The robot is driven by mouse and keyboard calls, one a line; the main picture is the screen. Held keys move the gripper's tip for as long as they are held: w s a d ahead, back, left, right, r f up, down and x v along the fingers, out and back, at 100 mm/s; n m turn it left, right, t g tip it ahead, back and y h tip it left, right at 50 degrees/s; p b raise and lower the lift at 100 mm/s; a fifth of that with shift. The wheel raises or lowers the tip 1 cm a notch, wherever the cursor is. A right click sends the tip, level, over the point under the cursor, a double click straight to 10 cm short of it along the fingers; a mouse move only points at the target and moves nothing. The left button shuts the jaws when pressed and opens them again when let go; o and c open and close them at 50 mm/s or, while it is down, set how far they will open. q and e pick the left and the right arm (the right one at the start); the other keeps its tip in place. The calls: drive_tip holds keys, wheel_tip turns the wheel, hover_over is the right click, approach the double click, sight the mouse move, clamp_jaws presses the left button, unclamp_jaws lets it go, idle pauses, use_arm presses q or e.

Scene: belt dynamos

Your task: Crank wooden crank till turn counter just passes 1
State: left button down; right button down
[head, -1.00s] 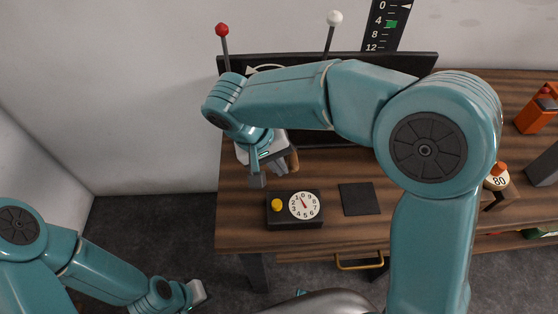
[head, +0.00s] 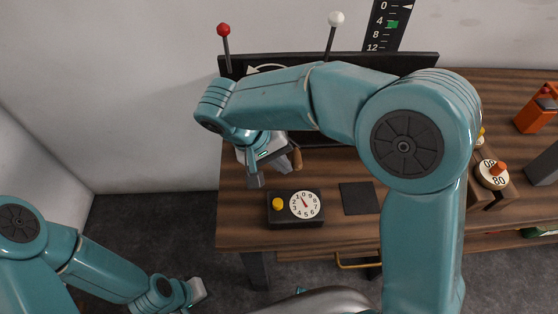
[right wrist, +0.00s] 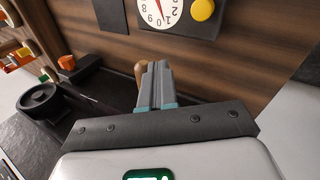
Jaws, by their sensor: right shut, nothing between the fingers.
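The turn counter (head: 305,205) is a white dial on a dark box beside a yellow button (head: 278,203). Its red needle points up and left, near the 1; the exact reading is too small to tell. The dial also shows upside down in the right wrist view (right wrist: 160,10). The wooden crank's handle (head: 296,157) shows partly behind my right gripper (head: 286,164). In the right wrist view its rounded wooden end (right wrist: 140,72) shows beside the shut, empty fingers (right wrist: 155,72). Contact cannot be told. My left gripper (head: 197,292) hangs low, off the table; its jaws are unclear.
A black panel (head: 430,66) stands along the back, with a red-knobbed lever (head: 224,30) and a white-knobbed lever (head: 335,20). A dark square pad (head: 359,198) lies right of the counter. A numbered wooden dial block (head: 492,175) and an orange object (head: 537,113) stand farther right.

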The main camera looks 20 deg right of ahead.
drive_tip(key=shift+s+d+r+g+h, duration=0.1)
drive_tip(key=shift+d+r+g+h, duration=0.15)
drive_tip(key=shift+h, duration=0.65)
drive_tip(key=shift+s+d+r, duration=0.2)
drive_tip(key=shift+d+r, duration=0.25)
drive_tip(key=shift+d, duration=0.25)
drive_tip(key=shift+s+d+r, duration=0.1)
drive_tip(key=shift+d+r, duration=0.2)
drive_tip(key=shift+r, duration=0.1)
drive_tip(key=shift+d+r, duration=0.1)
drive_tip(key=shift+r, duration=0.1)
drive_tip(key=shift+f, duration=0.1)
idle(0.5)
